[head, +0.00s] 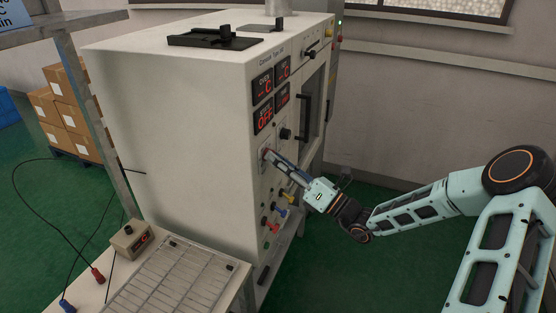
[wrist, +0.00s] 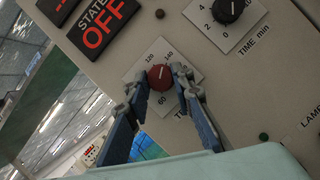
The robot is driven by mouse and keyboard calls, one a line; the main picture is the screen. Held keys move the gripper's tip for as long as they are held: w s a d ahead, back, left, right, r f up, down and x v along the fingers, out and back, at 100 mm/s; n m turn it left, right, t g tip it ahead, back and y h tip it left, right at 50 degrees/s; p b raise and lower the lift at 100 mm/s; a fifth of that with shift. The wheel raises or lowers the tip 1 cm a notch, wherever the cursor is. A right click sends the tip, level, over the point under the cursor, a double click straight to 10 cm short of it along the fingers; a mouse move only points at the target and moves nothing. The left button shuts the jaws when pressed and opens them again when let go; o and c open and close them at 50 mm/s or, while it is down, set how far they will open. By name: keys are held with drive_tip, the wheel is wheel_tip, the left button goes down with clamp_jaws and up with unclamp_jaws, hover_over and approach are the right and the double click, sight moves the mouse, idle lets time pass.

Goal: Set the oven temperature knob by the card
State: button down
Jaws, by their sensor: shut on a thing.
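The oven (head: 170,120) is a large cream cabinet seen from its left corner. Its temperature knob (wrist: 159,77) is red with a white pointer line, on a white dial plate (wrist: 140,75) marked 60 and 120 among other numbers. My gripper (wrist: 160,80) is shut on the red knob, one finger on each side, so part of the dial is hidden. In the head view my gripper (head: 270,156) reaches the panel's left edge and covers most of the knob. At the head view's top left corner, a sign (head: 12,14) is cut off, with "C" and "in" legible.
A black TIME min knob (wrist: 229,9) sits right of the red one. A display (wrist: 105,25) reads STATE OFF. Coloured knobs (head: 275,215) lie below my gripper. A bench (head: 175,285) with a small box (head: 132,238) stands at front left.

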drive_tip(key=shift+m+h, duration=0.3)
drive_tip(key=shift+m, duration=0.5)
drive_tip(key=c, duration=1.7)
unclamp_jaws()
drive_tip(key=v, duration=1.2)
drive_tip(key=shift+s+a+f, duration=0.1)
drive_tip(key=shift+s, duration=0.05)
drive_tip(key=shift+f, duration=0.1)
